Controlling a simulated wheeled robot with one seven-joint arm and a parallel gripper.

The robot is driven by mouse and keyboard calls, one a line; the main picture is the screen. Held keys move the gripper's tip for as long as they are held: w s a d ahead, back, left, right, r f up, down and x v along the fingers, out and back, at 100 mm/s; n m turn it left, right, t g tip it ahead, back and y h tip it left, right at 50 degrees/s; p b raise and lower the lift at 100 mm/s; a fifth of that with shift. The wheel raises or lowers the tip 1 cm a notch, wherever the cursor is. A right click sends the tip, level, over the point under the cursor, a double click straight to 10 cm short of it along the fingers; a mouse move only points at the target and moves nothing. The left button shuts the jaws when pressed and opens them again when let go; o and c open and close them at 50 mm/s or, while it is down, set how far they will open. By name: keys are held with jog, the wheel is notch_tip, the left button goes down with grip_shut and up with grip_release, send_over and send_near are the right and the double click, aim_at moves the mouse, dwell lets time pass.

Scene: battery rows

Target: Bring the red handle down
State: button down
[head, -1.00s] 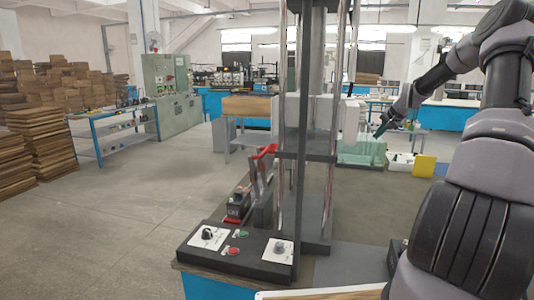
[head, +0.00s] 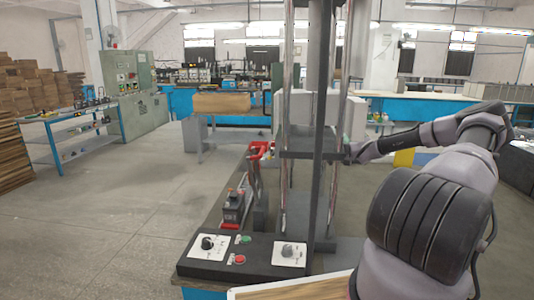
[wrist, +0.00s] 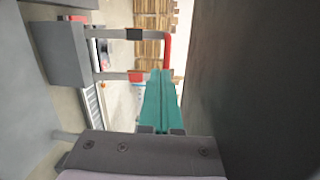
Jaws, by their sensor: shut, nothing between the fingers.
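The red handle (head: 258,149) stands raised on the machine left of the tall dark frame in the head view. In the wrist view the red handle (wrist: 167,50) is a bent red bar joining two grey arms from a grey block. My gripper (wrist: 160,74) has teal fingers closed together, with nothing seen between them. Its fingertips appear close to the lower end of the red bar; I cannot tell whether they touch. In the head view my arm reaches in from the right, and the gripper is mostly hidden at the frame's post.
The dark upright frame (head: 319,120) stands between my arm and the handle. A control panel (head: 262,256) with knobs and buttons is in front. A red and black battery-like unit (head: 234,208) sits below the handle. A dark surface fills the wrist view's right side.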

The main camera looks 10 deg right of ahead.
jog(key=shift+w+d+f+t+y, duration=0.1)
jog(key=shift+w+d+t+y, duration=0.15)
jog(key=shift+w+d+t, duration=0.25)
jog(key=shift+w+d+f+t+y, duration=0.1)
jog(key=shift+w+d+t+y, duration=0.15)
jog(key=shift+w+t, duration=0.35)
jog(key=shift+g, duration=0.3)
jog(key=x, duration=1.4)
jog(key=shift+w+r, duration=0.1)
jog(key=shift+r, duration=0.05)
